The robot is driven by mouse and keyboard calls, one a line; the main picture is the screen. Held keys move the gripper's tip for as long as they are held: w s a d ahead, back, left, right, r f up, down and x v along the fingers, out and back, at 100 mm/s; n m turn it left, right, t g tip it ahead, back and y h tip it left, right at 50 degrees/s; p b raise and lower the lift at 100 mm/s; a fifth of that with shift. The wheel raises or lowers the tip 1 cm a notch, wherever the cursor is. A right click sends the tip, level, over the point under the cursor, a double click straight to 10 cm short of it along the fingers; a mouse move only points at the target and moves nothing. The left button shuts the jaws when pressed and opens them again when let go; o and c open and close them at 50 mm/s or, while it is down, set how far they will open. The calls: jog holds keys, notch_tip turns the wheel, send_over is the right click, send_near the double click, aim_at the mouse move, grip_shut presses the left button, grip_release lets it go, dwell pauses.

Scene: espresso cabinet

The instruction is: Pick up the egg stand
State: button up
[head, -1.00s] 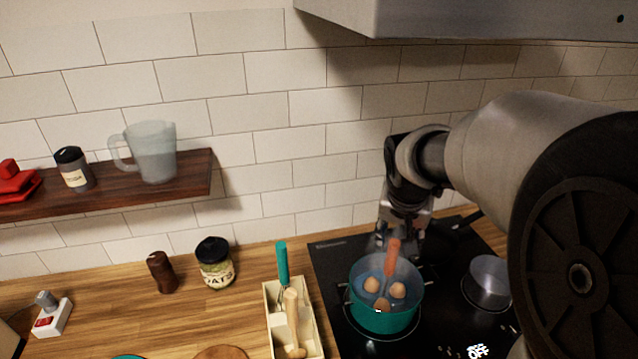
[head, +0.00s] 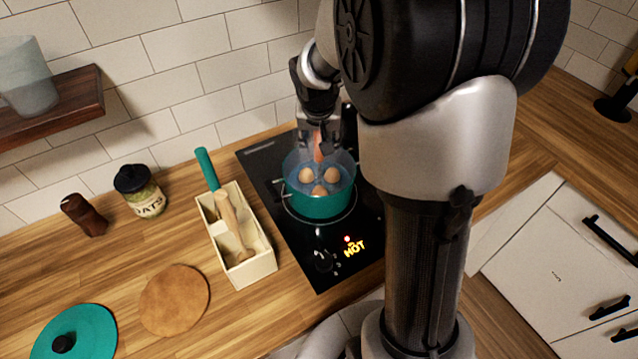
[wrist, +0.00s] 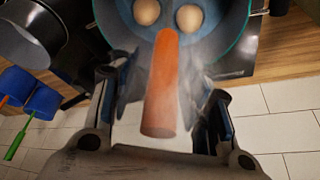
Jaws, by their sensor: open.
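The egg stand shows as an upright orange handle (head: 318,150) rising from the teal pot (head: 316,207) on the stove. Several brown eggs (head: 331,174) sit around its base in the pot. The stand's lower part is hidden. My gripper (head: 328,138) is at the pot, pointing down at the handle. In the wrist view the orange handle (wrist: 162,85) stands between the two spread fingers of my gripper (wrist: 164,100), with a gap on each side. Haze over the pot blurs the view slightly.
A cream utensil box (head: 250,271) with a teal-handled tool stands left of the stove (head: 290,240). An oats jar (head: 141,192), brown mill (head: 84,215), round board (head: 174,300) and teal lid (head: 88,336) lie further left. A dark saucepan (wrist: 30,38) shows in the wrist view.

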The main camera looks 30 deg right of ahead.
jog(key=shift+c, duration=0.2)
grip_shut()
dwell(0.3)
jog(key=shift+r, duration=0.1)
dwell(0.3)
